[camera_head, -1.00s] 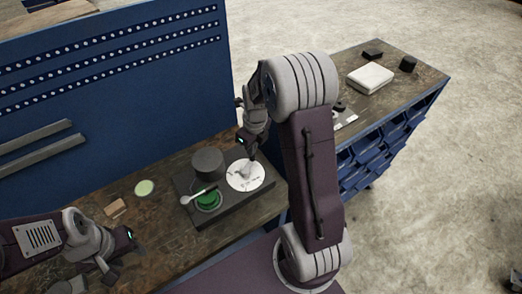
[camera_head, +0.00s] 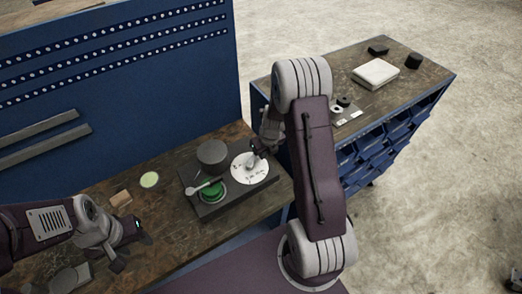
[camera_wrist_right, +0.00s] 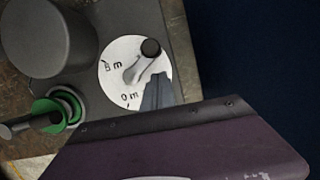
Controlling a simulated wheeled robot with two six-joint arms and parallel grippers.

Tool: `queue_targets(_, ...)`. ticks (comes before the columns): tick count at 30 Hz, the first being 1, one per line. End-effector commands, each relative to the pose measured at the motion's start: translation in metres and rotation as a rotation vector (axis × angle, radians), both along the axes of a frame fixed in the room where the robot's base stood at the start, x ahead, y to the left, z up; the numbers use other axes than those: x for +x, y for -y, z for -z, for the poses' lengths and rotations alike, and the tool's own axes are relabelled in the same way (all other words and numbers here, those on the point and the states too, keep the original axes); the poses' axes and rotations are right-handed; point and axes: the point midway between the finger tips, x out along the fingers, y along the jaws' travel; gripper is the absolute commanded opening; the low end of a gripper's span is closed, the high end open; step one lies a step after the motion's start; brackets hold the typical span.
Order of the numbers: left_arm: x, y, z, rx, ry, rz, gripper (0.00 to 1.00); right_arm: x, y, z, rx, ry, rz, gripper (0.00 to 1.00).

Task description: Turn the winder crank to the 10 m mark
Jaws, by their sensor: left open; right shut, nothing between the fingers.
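The winder has a dark base (camera_head: 217,205) on the bench, with a white dial (camera_head: 243,175) on its right part. In the right wrist view the dial (camera_wrist_right: 113,82) shows a "0 m" mark and another mark ending in "m"; the rest is covered. The grey crank (camera_wrist_right: 131,74) lies across the dial, its dark knob (camera_wrist_right: 150,47) toward the dial's upper right in that view. My right gripper (camera_wrist_right: 157,93) is shut and empty, over the dial's edge beside the crank; contact is unclear. My left gripper (camera_head: 133,251) is open and empty over the bench's front left.
A dark cylinder (camera_head: 212,155) and a green spool (camera_head: 212,191) with a light-handled lever stand on the base beside the dial. A wooden block (camera_head: 121,198) and a pale green disc (camera_head: 149,180) lie to the left. A blue pegboard panel (camera_head: 120,110) rises behind.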

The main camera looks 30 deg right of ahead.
Motion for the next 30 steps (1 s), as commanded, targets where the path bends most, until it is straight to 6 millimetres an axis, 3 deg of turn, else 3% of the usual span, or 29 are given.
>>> queue_targets(6, 0.000, 0.000, -0.010, 0.000, 0.000, 0.000, 0.47, 0.018, -0.001, -0.002, 0.001, -0.002, -0.001, 0.00)
queue_targets(16, 0.000, 0.000, -0.011, 0.000, 0.000, 0.000, 0.47, 0.019, -0.001, -0.002, 0.001, -0.002, -0.003, 0.00)
queue_targets(20, 0.000, 0.000, -0.022, 0.000, 0.000, 0.000, 0.47, 0.031, -0.002, -0.004, 0.001, -0.003, -0.081, 0.00)
queue_targets(30, 0.000, 0.000, -0.022, 0.000, 0.000, 0.000, 0.47, 0.035, -0.003, -0.001, 0.001, -0.002, -0.161, 0.00)
